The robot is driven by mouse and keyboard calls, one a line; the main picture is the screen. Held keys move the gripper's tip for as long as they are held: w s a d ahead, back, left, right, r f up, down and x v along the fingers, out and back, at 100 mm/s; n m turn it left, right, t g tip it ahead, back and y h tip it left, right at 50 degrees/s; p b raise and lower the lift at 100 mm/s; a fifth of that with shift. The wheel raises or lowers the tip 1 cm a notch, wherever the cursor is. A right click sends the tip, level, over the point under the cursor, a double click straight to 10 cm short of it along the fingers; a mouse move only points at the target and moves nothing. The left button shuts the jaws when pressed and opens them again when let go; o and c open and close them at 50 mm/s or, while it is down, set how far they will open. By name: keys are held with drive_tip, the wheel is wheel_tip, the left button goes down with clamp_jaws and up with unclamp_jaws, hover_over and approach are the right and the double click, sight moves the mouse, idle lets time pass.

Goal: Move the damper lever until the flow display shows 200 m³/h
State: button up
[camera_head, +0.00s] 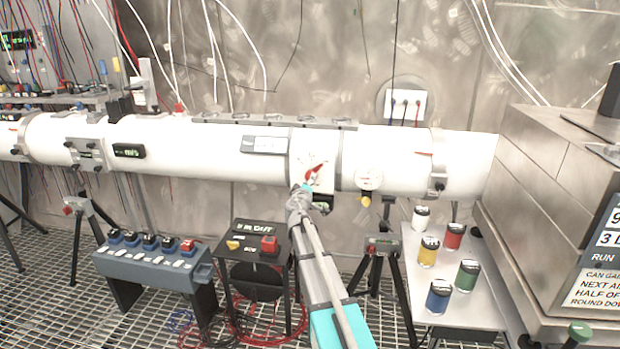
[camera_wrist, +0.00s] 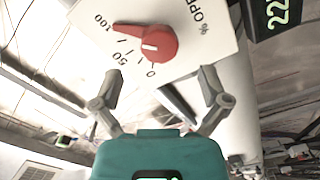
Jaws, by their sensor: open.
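The damper lever (camera_wrist: 156,43) is red with a round hub on a white plate (camera_wrist: 205,45) marked in % open. Its pointer end lies near the 100 mark, on the side towards 50. In the head view the plate (camera_head: 326,162) and red lever (camera_head: 314,173) sit on the white duct. A dark display (camera_wrist: 276,12) with green digits starting 22 is cut off at the wrist view's top right; its unit is hidden. My gripper (camera_wrist: 160,78) is open and empty, its fingers apart below the lever in that view. In the head view my gripper (camera_head: 306,190) is just below the plate.
The white duct (camera_head: 220,165) runs across the scene. Several coloured jars, including a yellow one (camera_head: 428,252), stand on a side table (camera_head: 480,310). A switch box (camera_head: 150,265) and a black stand (camera_head: 262,240) are below.

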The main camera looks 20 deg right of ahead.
drive_tip(key=shift+x, duration=2.9)
drive_tip(key=c, duration=1.1)
drive_tip(key=shift+c, duration=0.2)
drive_tip(key=shift+n, duration=1.3)
drive_tip(key=o, duration=1.1)
drive_tip(key=shift+o, duration=0.2)
